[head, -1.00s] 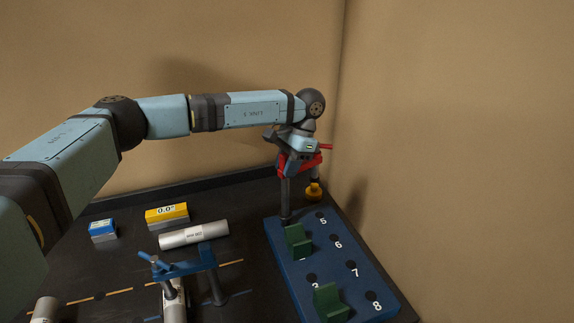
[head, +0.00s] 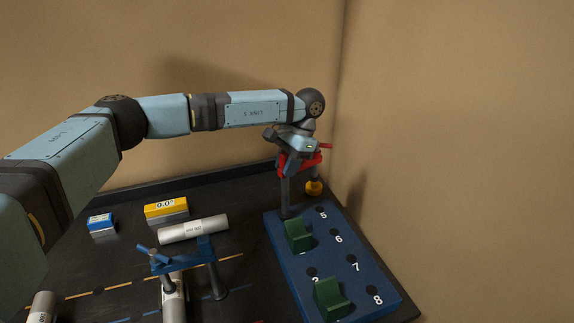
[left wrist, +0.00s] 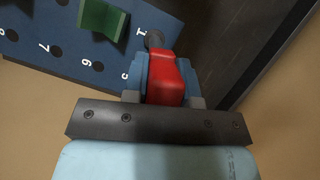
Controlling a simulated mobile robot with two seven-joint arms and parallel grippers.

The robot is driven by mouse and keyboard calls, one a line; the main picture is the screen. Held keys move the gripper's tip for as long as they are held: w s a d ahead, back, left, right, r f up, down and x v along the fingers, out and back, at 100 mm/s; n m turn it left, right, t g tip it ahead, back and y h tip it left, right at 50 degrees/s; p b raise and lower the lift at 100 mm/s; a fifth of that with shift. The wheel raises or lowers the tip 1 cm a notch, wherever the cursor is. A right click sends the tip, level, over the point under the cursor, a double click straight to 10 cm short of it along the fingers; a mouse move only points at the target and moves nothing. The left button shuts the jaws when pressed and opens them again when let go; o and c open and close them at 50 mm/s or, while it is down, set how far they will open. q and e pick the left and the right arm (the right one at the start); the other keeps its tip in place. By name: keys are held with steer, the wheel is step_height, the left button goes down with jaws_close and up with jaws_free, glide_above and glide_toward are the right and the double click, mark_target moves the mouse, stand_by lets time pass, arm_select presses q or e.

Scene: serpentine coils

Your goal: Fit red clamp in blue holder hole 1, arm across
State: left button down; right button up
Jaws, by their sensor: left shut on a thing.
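The red clamp (head: 312,162) is in my left gripper (head: 297,154), which is shut on it above the far end of the blue holder (head: 283,242). Its grey post hangs upright at the holder's far left corner, at hole 1. I cannot tell whether the post's tip is in the hole. A yellow-orange tip hangs at the clamp's other end, near the far edge by hole 5. In the left wrist view, the red clamp (left wrist: 168,82) lies between the fingers and the post's end is beside the "1" label. My right gripper is not in view.
Green blocks (head: 298,236) (head: 330,299) stand on the holder. A blue clamp (head: 185,258) stands over a cylinder to the left. Another cylinder (head: 193,229), a yellow block (head: 166,208) and a blue block (head: 101,222) lie behind it. Walls rise behind and at right.

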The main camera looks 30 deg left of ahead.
arm_select(q)
steer(key=shift+f, duration=0.25)
steer(key=shift+f+b, duration=0.35)
steer(key=shift+b, duration=0.1)
steer(key=shift+f, duration=0.1)
steer(key=c, duration=0.8)
jaws_free()
steer(key=shift+c, duration=0.2)
steer(key=v, duration=1.4)
steer(key=shift+b, duration=0.45)
